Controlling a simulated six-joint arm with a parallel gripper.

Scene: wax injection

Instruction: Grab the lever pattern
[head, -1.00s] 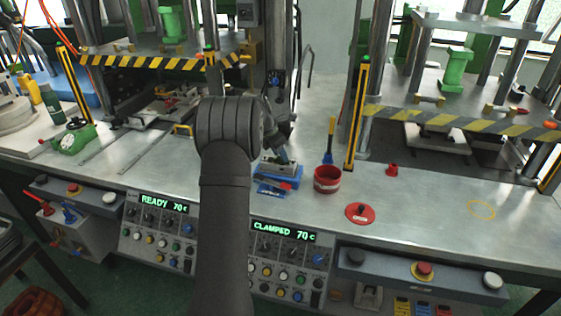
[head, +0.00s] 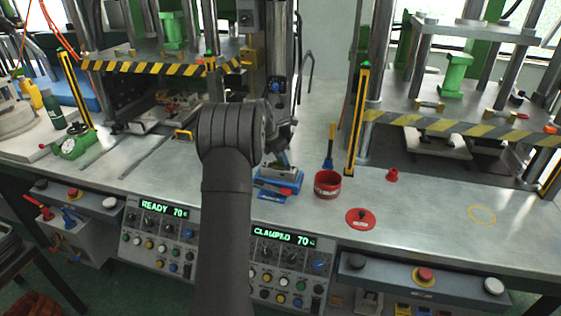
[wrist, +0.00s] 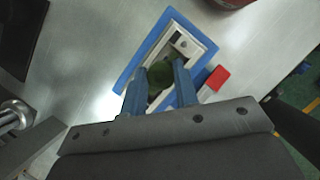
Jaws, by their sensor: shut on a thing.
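My gripper (wrist: 160,92) is low over a blue-based metal mould (wrist: 196,45) in the wrist view. Its two blue fingers are shut on a dark green piece (wrist: 160,73), which I take to be the lever pattern, inside the mould's pale frame. The fingers hide part of the piece, so its full shape does not show. In the head view the mould's blue base (head: 284,183) lies on the bench beside my arm, and my gripper (head: 281,164) reaches down to it. The piece cannot be made out there.
A red bowl (head: 327,184) stands right of the mould, with a yellow-and-blue brush (head: 330,148) behind it. A red disc (head: 360,218) and a small red part (head: 392,175) lie farther right. Striped press frames stand left and right.

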